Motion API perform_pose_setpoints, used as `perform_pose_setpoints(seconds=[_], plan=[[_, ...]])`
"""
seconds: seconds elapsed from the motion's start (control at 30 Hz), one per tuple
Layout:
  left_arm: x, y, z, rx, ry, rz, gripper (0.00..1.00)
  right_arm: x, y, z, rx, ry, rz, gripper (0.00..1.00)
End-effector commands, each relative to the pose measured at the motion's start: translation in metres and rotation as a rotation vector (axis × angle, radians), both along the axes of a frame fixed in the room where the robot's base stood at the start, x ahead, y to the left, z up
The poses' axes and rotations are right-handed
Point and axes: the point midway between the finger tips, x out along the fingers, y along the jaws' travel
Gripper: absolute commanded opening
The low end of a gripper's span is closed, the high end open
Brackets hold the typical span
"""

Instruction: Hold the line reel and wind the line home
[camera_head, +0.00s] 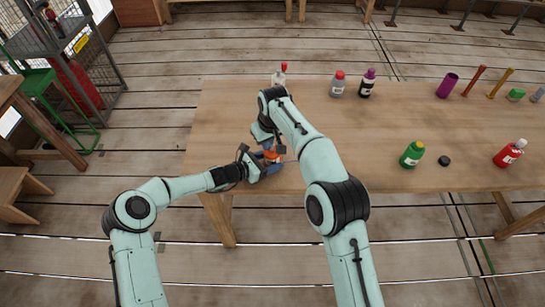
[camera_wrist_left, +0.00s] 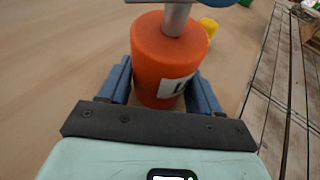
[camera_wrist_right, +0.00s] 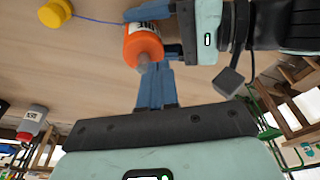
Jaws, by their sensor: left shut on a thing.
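The orange line reel (camera_head: 272,155) stands near the table's left front corner, partly hidden by my grippers in the head view. The left wrist view shows its orange body (camera_wrist_left: 168,62) with a white label and a grey shaft on top. My left gripper (camera_wrist_left: 163,92) is shut on the body, one blue finger on each side. My right gripper (camera_wrist_right: 158,66) has its fingers together close beside the reel (camera_wrist_right: 143,47); I cannot see anything between them. A thin blue line (camera_wrist_right: 98,20) runs across the table between the reel and a yellow piece (camera_wrist_right: 55,13).
The wooden table (camera_head: 310,165) also holds a grey bottle (camera_head: 337,84), a dark bottle (camera_head: 367,83), a green bottle (camera_head: 412,154), a black cap (camera_head: 444,161) and a red bottle (camera_head: 510,153). A purple cup (camera_head: 447,85) stands at the back right. The table's middle is largely clear.

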Motion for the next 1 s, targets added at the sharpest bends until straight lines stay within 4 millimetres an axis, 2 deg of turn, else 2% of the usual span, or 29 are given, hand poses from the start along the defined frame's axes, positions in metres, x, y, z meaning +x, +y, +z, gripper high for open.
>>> perform_pose_setpoints(seconds=[0.17,1.0], plan=[[0.0,0.0,0.001,-0.001,-0.001,0.0,0.47,-0.002,0.001,0.004,0.001,-0.001,0.0,0.0],[0.001,0.001,0.001,-0.001,0.0,0.002,0.47,-0.001,0.001,0.068,-0.001,0.0,0.0,0.0]])
